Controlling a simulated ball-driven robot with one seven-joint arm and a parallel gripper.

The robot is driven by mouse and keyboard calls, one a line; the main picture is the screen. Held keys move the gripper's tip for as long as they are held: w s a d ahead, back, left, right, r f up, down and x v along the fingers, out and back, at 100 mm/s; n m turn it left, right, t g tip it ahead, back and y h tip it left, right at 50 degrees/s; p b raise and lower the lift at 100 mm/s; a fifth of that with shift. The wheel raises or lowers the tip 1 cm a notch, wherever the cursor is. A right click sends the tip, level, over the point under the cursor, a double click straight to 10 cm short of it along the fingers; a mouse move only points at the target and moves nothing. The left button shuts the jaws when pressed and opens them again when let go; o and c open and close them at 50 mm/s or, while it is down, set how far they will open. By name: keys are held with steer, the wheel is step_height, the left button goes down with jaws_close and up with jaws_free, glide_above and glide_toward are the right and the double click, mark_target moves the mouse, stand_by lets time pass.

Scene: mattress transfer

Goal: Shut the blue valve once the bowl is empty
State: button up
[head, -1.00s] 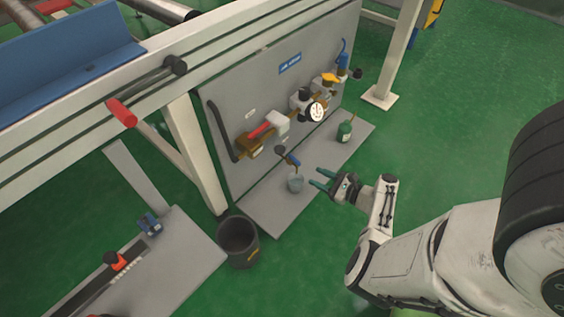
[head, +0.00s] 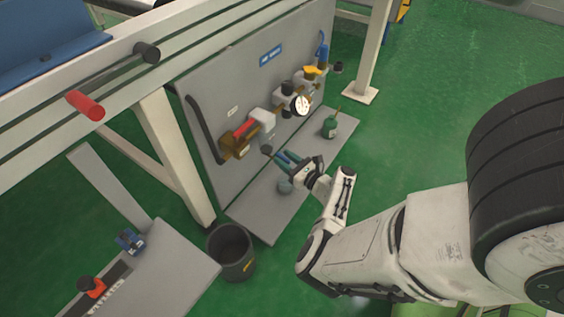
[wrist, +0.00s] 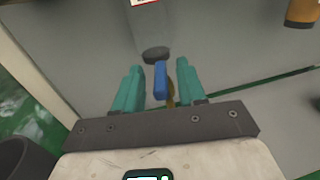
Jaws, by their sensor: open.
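The blue valve handle (wrist: 160,79) stands between the two teal fingers of my open gripper (wrist: 158,68) in the wrist view, with a gap on both sides. A dark round cap sits just beyond the handle, and a brassy part shows behind it. In the head view my gripper (head: 284,160) is at the lower part of the grey panel, its fingers overlapping the valve. Whether anything is in the bowl cannot be seen.
The grey panel (head: 215,90) also carries a red-handled valve (head: 243,130), a white gauge (head: 301,105) and a yellow handle (head: 313,70). A green oil can (head: 330,126) stands on the plate at right. A dark bucket (head: 232,262) stands on the floor at lower left.

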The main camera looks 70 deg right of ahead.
steer(key=shift+b+x, duration=0.3)
steer(key=shift+x, duration=0.6)
jaws_close()
steer(key=shift+r, duration=0.1)
